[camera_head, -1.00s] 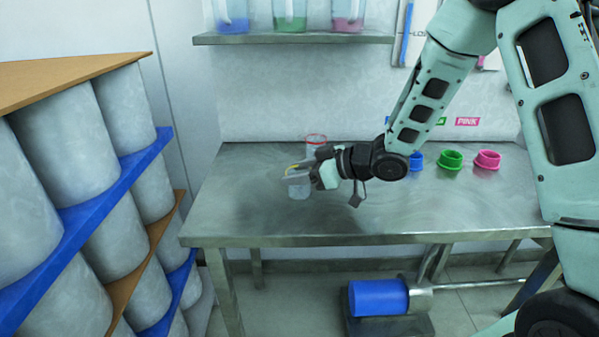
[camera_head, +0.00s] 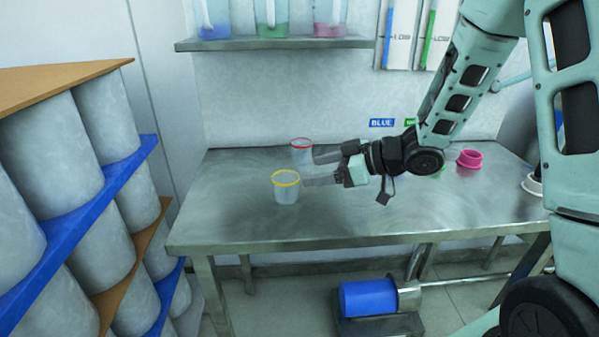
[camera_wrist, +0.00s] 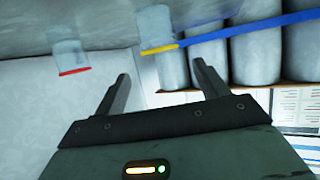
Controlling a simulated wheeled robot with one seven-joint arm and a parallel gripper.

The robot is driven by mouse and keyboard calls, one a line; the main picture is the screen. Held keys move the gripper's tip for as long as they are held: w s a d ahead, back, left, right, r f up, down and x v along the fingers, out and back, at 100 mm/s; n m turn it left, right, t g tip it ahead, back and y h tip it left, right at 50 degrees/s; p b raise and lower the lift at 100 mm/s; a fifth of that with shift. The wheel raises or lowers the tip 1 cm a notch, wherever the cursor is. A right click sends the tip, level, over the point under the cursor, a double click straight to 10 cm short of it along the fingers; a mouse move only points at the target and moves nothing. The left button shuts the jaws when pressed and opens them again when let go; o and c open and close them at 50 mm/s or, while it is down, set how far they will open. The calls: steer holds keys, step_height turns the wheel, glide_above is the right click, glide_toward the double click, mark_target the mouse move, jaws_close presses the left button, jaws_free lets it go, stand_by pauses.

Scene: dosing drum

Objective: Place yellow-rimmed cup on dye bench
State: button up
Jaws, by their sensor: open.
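The yellow-rimmed cup (camera_head: 286,190) is clear and stands upright on the left part of the steel dye bench (camera_head: 225,225). It also shows in the wrist view (camera_wrist: 157,30), top centre, with its yellow rim. My gripper (camera_head: 312,169) is open and empty, just to the right of the cup. One fingertip appears close to the cup's right side; I cannot tell if it touches. In the wrist view my two fingers (camera_wrist: 162,78) are spread apart with nothing between them.
A red-rimmed cup (camera_head: 301,150) stands behind, near the wall; it also shows in the wrist view (camera_wrist: 70,55). A pink ring-like holder (camera_head: 469,159) sits at the bench's right. A shelf (camera_head: 270,43) with dye jugs hangs above. Drums on a rack (camera_head: 50,150) stand left.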

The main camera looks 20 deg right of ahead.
steer(key=s+a+g+h, duration=0.3)
steer(key=s+a, duration=0.1)
steer(key=s, duration=0.5)
steer(key=s+a+m+g+h, duration=0.1)
steer(key=s+a+g+h, duration=0.2)
steer(key=s, duration=0.7)
steer(key=s+a+m+g+h, duration=0.1)
steer(key=s+a+g+h, duration=0.1)
steer(key=s+a, duration=0.3)
steer(key=s+h, duration=0.1)
steer(key=s, duration=0.3)
steer(key=shift+s+a+r+g+h, duration=0.15)
steer(key=shift+s+a+g+h, duration=0.1)
steer(key=shift+g+h, duration=0.15)
step_height(320, 180, up, 6)
steer(key=p, duration=0.6)
